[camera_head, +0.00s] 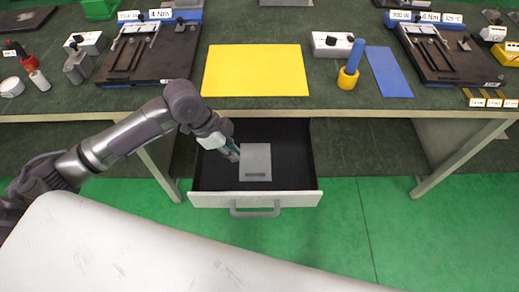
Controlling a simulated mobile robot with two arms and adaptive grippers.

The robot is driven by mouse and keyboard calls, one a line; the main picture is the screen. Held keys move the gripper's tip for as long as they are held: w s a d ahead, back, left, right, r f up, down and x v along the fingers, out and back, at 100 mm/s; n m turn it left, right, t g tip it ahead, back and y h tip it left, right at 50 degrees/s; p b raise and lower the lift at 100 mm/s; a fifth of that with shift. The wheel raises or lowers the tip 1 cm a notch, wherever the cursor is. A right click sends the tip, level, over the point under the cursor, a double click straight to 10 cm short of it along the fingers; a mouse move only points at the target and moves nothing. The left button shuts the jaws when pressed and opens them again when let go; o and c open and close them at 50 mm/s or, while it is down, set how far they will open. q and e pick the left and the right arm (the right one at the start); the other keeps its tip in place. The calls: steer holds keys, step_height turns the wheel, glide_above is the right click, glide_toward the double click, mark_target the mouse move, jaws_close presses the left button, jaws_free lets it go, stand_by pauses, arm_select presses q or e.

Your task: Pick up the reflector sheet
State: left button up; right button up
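A flat grey square sheet (256,153), which looks like the reflector sheet, lies in the open drawer (208,172) under the table. It has a darker slot or bar near its front edge. My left gripper (236,155) reaches down into the drawer at the sheet's left edge. Its fingertips are small and dark, so I cannot tell whether they touch the sheet or how far apart they are. My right gripper is not in view.
The drawer's white front and handle (255,211) stick out from under the table. On the tabletop above are a yellow mat (256,70), a blue mat (388,72), a blue-handled tool (351,66) and dark fixtures (155,55) on both sides. Green floor is free at the right.

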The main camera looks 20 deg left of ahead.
arm_select(q)
steer(key=w+f, duration=0.1)
steer(key=f, duration=0.1)
glide_above(254, 172)
steer(key=s+a, duration=0.1)
steer(key=a, duration=0.2)
steer(key=f, duration=0.4)
steer(key=shift+s+d+f, duration=0.1)
steer(key=shift+d+f, duration=0.15)
steer(key=shift+f, duration=0.1)
steer(key=shift+d+f, duration=0.1)
steer(key=shift+f, duration=0.25)
steer(key=shift+w+d+f, duration=0.2)
steer(key=shift+d+f, duration=0.1)
steer(key=shift+f, duration=0.2)
steer(key=p+x, duration=0.1)
steer(key=x, duration=0.3)
steer(key=shift+w+f, duration=0.1)
steer(key=shift+w, duration=0.05)
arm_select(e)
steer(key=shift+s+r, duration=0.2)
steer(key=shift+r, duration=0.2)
arm_select(q)
steer(key=shift+c, duration=0.3)
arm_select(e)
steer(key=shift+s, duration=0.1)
arm_select(q)
jaws_close()
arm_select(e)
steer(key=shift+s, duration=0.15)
